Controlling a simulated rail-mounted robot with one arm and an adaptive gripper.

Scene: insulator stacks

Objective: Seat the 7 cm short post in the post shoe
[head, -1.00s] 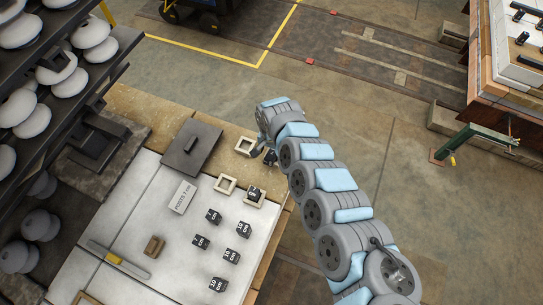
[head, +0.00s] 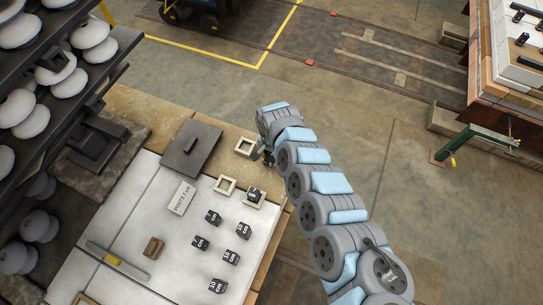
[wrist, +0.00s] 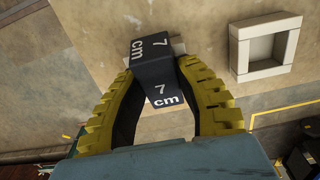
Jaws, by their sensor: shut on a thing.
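My gripper (wrist: 165,95) is shut on a black post (wrist: 153,60) marked "7 cm", which looks tilted in the wrist view. Pale patches show behind the post; I cannot tell what they are. An empty pale square shoe (wrist: 264,45) lies to the right of the post, apart from it. In the head view my gripper (head: 267,158) is just right of an empty square shoe (head: 245,147) on the tan board; the held post is mostly hidden there. A second empty shoe (head: 225,184) lies lower left. A third shoe (head: 261,200) has a black post (head: 254,194) in it.
Several black labelled posts (head: 243,231) stand on the white tabletop (head: 165,235). A sign (head: 182,198) reading "POSTS 7 cm", a dark plate (head: 191,149) and a brown block (head: 153,248) lie left. White insulator stacks (head: 38,226) stand at far left.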

